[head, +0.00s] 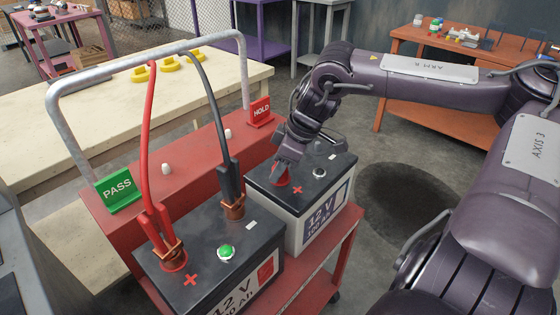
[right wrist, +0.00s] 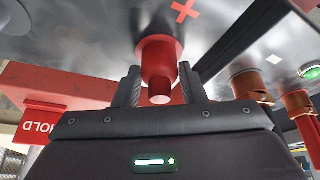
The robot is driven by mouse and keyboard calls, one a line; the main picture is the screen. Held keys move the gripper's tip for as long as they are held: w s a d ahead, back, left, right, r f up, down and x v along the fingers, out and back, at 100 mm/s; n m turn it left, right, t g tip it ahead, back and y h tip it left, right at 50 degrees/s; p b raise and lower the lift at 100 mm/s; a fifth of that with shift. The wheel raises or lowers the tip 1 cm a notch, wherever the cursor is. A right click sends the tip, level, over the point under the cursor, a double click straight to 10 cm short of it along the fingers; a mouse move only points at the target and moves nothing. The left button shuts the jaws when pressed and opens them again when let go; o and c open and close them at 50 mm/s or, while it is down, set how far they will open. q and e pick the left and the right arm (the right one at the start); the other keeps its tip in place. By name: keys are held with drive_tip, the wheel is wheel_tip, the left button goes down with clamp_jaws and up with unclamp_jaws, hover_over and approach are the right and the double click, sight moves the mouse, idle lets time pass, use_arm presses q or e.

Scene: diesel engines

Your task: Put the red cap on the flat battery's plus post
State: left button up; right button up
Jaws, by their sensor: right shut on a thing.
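The flat battery (head: 259,200), with a dark indicator (head: 320,173), stands at the far end of the red cart. Its red plus mark (head: 297,189) also shows in the right wrist view (right wrist: 184,11). My right gripper (head: 281,172) points down at the plus-post corner, shut on the red cap (right wrist: 159,66), which sits between its fingers. The cap's wide end is close to the battery top beside the plus mark. The post is hidden, and I cannot tell whether the cap is fully seated. My left gripper is not in view.
A near battery (head: 200,235) with a green indicator (head: 226,252) carries a red clamp (head: 163,237) and a black clamp (head: 231,182). A grey rail (head: 150,62) arches behind. Green PASS (head: 118,190) and red HOLD (head: 260,111) signs flank the cart's red ledge (head: 190,150).

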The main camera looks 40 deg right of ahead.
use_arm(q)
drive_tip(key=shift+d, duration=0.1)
use_arm(e)
drive_tip(key=o, duration=1)
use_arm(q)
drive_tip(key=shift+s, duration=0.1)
use_arm(e)
drive_tip(key=shift+r, duration=0.1)
drive_tip(key=shift+r, duration=0.3)
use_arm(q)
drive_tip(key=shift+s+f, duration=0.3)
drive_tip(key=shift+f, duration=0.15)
use_arm(e)
drive_tip(key=shift+v, duration=3.5)
drive_tip(key=shift+s, duration=0.1)
